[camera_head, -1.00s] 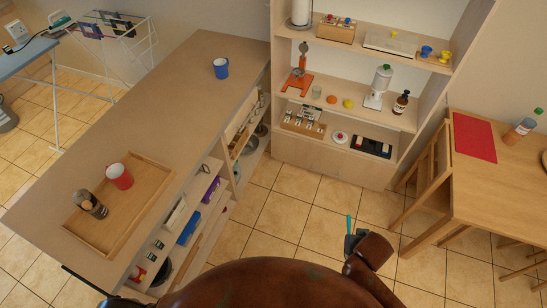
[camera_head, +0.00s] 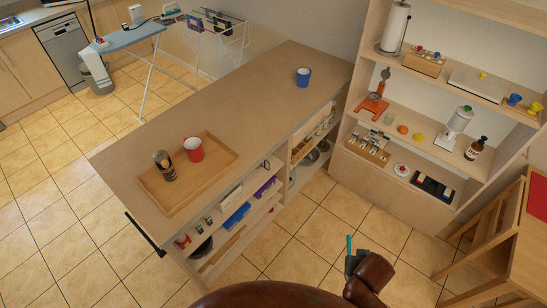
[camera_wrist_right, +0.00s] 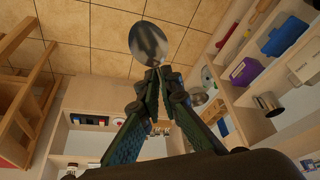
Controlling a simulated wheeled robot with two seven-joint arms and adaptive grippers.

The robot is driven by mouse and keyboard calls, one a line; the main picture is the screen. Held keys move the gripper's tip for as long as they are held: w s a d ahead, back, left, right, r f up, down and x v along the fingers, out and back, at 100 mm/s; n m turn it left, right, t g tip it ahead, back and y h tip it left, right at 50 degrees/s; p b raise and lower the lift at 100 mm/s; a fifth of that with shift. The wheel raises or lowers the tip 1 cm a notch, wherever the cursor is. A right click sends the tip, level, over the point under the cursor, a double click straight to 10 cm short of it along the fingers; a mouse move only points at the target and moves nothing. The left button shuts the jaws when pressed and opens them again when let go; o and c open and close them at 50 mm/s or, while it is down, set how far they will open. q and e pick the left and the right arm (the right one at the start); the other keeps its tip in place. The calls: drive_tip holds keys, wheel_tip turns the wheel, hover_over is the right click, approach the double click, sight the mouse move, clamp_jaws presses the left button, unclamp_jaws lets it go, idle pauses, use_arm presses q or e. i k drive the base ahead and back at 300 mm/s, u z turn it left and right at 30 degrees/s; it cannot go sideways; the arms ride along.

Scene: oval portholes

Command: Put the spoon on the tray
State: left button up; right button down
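A spoon with a shiny metal bowl (camera_wrist_right: 148,42) is in my right gripper. In the right wrist view, the gripper's (camera_wrist_right: 156,78) green fingers come together at the spoon's neck, with the bowl beyond the tips. In the head view my right gripper (camera_head: 354,262) is over the floor, right of the counter, with a thin teal stick, perhaps the spoon's handle, rising from it. The wooden tray (camera_head: 217,166) lies on the counter at left, apart from the gripper. My left gripper is not in view.
A red mug (camera_head: 194,149) and a dark jar (camera_head: 165,165) stand on the tray. A blue mug (camera_head: 303,77) is at the counter's far end. The counter (camera_head: 240,105) has open shelves facing me. A shelf unit (camera_head: 392,188) and a wooden chair (camera_head: 490,255) are at right.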

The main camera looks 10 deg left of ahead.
sight(191, 186)
drive_tip(key=u, duration=1.7)
